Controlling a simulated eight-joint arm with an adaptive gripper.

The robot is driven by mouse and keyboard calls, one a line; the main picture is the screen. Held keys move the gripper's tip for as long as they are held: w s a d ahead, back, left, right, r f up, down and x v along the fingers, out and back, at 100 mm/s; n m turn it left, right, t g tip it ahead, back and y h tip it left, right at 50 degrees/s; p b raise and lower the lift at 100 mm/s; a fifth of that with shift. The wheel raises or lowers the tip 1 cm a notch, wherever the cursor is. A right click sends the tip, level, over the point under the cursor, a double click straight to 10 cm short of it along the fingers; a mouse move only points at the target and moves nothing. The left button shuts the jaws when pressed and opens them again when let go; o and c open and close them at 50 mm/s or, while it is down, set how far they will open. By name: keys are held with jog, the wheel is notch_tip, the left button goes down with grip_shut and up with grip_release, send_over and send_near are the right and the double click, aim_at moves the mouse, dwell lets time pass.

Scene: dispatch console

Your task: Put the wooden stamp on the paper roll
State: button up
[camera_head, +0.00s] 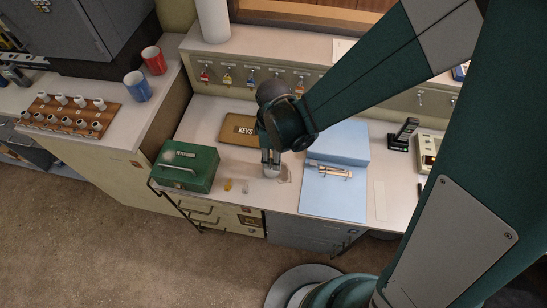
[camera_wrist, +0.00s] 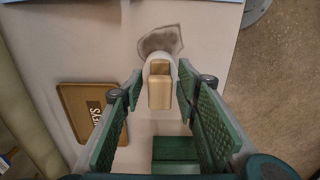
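The wooden stamp (camera_wrist: 160,92), a tan block, shows in the wrist view between my fingertips. It appears over a pale rounded object (camera_wrist: 174,66) that looks like the paper roll; whether they touch I cannot tell. In the head view this pale object (camera_head: 272,171) stands on the desk just below my gripper (camera_head: 269,158), and the stamp is hidden there. My gripper (camera_wrist: 160,82) points down in the wrist view, its green pads apart, with a narrow gap visible on each side of the stamp.
A blue binder (camera_head: 335,185) lies to the right. Two small items, one amber (camera_head: 228,185), lie near the front edge. A large white cylinder (camera_head: 213,20) stands on the shelf.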

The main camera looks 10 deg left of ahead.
jog(key=shift+r+p, duration=0.85)
jog(key=shift+r, duration=4.25)
jog(key=w+d+r+m+t+y, duration=0.1)
jog(key=w+d+r+m+t, duration=0.15)
jog(key=d+r+m, duration=0.8)
jog(key=s+d+r+m+t, duration=0.1)
jog(key=s+d+r+m, duration=0.1)
jog(key=d, duration=0.5)
jog(key=s+d+r+m+t, duration=0.1)
jog(key=d+r+m+t, duration=0.1)
jog(key=d, duration=0.5)
jog(key=s+d+r+m+t+h, duration=0.1)
jog(key=s+d+r+m, duration=0.1)
jog(key=d, duration=0.5)
notch_tip(320, 180, up, 2)
jog(key=shift+s+r+m+t, duration=0.25)
jog(key=shift+s+m+t, duration=0.1)
jog(key=shift+m, duration=0.4)
jog(key=shift+o, duration=0.5)
